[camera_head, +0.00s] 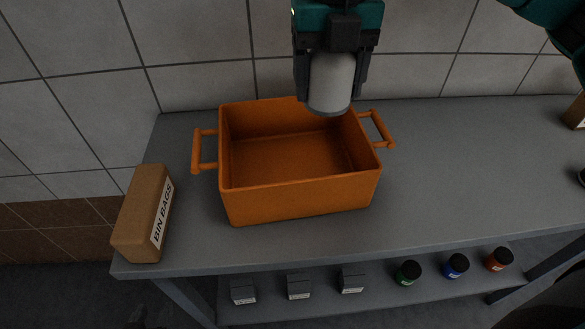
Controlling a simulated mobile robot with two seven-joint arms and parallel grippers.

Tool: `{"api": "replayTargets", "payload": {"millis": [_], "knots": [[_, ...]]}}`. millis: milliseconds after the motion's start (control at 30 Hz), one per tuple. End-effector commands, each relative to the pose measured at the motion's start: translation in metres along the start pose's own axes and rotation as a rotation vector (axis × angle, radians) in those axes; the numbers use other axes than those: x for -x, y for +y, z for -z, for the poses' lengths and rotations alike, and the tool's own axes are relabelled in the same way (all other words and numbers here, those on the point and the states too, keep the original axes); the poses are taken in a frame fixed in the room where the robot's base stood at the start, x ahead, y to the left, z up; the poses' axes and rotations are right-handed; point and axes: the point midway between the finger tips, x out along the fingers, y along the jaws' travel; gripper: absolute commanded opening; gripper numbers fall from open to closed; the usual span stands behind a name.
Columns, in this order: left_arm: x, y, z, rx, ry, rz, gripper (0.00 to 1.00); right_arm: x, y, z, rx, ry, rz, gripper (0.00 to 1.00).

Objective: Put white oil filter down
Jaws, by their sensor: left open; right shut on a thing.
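The white oil filter (331,82) is a pale cylinder held upright, or nearly so, between the dark fingers of my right gripper (332,78). The gripper is shut on it, at the top middle of the head view. The filter's lower end overlaps the back right rim of the orange crate (300,197) in the picture. I cannot tell whether the filter is above the crate or behind it, or how high it is. The crate looks empty and stands on the grey table (450,170). My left gripper does not show.
A brown bin bags box (136,213) lies at the table's left end. The table right of the crate is clear, with a partly cut-off brown box (575,112) at the far right. A lower shelf holds small grey boxes (299,287) and jars (456,265). A tiled wall stands behind.

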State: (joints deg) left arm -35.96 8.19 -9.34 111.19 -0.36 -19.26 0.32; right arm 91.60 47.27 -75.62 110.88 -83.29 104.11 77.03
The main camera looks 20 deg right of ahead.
Motion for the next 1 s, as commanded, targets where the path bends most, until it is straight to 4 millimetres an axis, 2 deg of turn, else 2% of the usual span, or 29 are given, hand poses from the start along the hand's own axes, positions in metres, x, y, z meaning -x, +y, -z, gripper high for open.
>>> {"api": "replayTargets", "payload": {"millis": [100,267,367,800,900,1000], "knots": [[0.0,0.0,0.0,0.0,0.0,0.0,0.43,0.004,0.0,-0.001,-0.114,-0.002,-0.001,0.25],[0.0,0.0,0.0,0.0,0.001,0.0,0.43,0.0,0.0,-0.001,-0.183,0.0,0.0,0.25],[-0.001,0.0,0.0,0.0,0.001,0.001,0.43,-0.017,0.0,-0.001,-0.189,0.003,0.002,0.25],[-0.002,-0.001,0.002,-0.001,0.006,0.001,0.43,-0.129,0.0,-0.001,-0.188,0.002,0.001,0.25],[-0.002,-0.001,0.002,-0.001,0.006,0.001,0.43,-0.144,0.0,-0.001,-0.188,0.0,0.001,0.25],[-0.002,-0.001,0.002,-0.001,0.006,0.001,0.43,-0.151,0.0,-0.002,-0.188,-0.001,-0.001,0.25]]}}
